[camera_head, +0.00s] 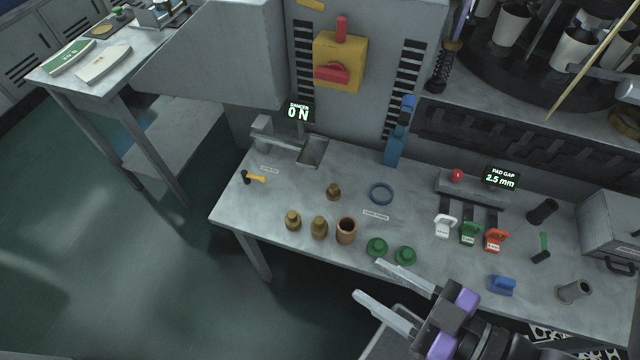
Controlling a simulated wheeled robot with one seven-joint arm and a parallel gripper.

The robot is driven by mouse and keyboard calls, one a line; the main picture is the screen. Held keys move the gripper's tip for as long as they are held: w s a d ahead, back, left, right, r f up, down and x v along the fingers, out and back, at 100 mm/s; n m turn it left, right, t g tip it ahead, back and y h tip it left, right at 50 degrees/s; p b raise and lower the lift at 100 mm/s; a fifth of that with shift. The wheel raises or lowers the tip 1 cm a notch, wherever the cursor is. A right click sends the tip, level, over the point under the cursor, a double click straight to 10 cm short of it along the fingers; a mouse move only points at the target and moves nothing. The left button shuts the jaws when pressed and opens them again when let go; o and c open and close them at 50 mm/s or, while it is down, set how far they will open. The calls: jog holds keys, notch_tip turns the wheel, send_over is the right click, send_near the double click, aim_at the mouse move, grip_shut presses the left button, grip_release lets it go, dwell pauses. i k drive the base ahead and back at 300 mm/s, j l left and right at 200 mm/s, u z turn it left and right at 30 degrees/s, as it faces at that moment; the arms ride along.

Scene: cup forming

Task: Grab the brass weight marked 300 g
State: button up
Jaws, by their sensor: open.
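Three brass weights stand on the grey bench: a small one (333,191) farther back, one (293,220) at the front left, and a taller one (319,227) just right of it. Their markings are too small to read, so I cannot tell which is the 300 g one. My gripper (371,279) is open and empty. Its two pale fingers are at the bench's front edge, to the right of and nearer than the weights, and appear apart from them.
A hollow brown cylinder (346,231) stands right beside the taller weight. Two green knobbed pieces (377,247) (405,255) sit close to my fingers. A blue ring (381,194) lies behind, and a yellow-handled hammer (254,178) lies left. The bench (240,215) is bare at its left front.

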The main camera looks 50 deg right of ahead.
aim_at(319, 226)
jog(key=i+j+z, duration=0.15)
jog(key=j+z, duration=0.2)
jog(key=j, duration=1)
jog(key=j+z, duration=0.35)
jog(key=j, duration=1)
